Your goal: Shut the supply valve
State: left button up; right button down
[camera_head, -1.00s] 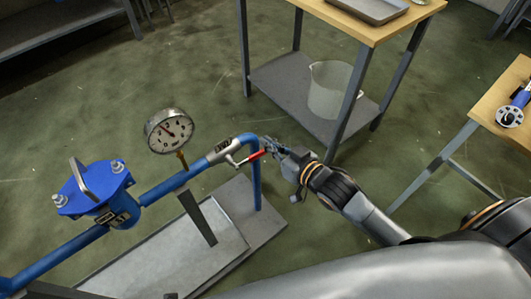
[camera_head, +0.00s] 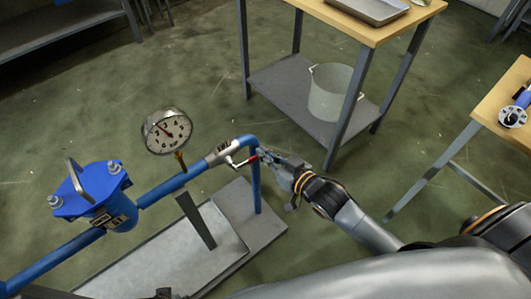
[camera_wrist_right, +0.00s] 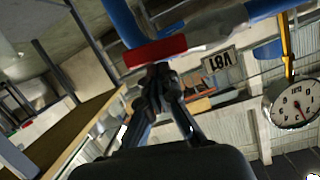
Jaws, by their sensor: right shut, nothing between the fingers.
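The supply valve (camera_head: 222,153) is a silver body in the blue pipe, with a lever ending in a red grip (camera_head: 246,160). The lever slants across beside the pipe, towards the bend. My right gripper (camera_head: 264,154) is shut and empty, its fingertips at the outer end of the red grip, partly covering it. In the right wrist view the red grip (camera_wrist_right: 156,51) lies crosswise just beyond the closed fingertips (camera_wrist_right: 160,75), touching or very near them; I cannot tell which. My left gripper cannot be made out.
A pressure gauge (camera_head: 167,131) stands on the pipe left of the valve, and a blue lidded housing (camera_head: 95,190) is further left. The blue pipe (camera_head: 255,185) bends down to a grey base plate (camera_head: 265,225). A wooden-topped table (camera_head: 350,20) holds a bucket (camera_head: 330,92) on its lower shelf.

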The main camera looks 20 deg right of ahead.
jog(key=shift+f, duration=0.1)
pick_arm(q)
jog(key=shift+s+a+f, duration=0.1)
jog(key=shift+s+f, duration=0.15)
jog(key=shift+f, duration=0.1)
pick_arm(e)
jog(key=shift+f+m, duration=0.15)
jog(key=shift+m, duration=0.15)
pick_arm(q)
notch_tip(320, 180, up, 18)
jog(key=t+b, duration=0.1)
jog(key=b, duration=0.5)
jog(key=w+d+r+t+b, duration=0.1)
jog(key=w+t, duration=0.2)
jog(key=w, duration=0.2)
jog(key=w+d+r+t+h+b, duration=0.1)
jog(key=w+d+r+t+b, duration=0.1)
jog(key=w, duration=0.4)
jog(key=shift+d+t+h+b, duration=0.15)
jog(key=shift+t+h+b, duration=0.15)
jog(key=shift+t, duration=0.3)
pick_arm(e)
jog(key=s+a+f+m+t+y, duration=0.1)
jog(key=a+f+m+y, duration=0.3)
jog(key=f+m, duration=0.5)
jog(key=shift+s+a+f+m+y, duration=0.2)
jog(key=shift+s+a+m+y, duration=0.25)
jog(key=shift+m, duration=1.85)
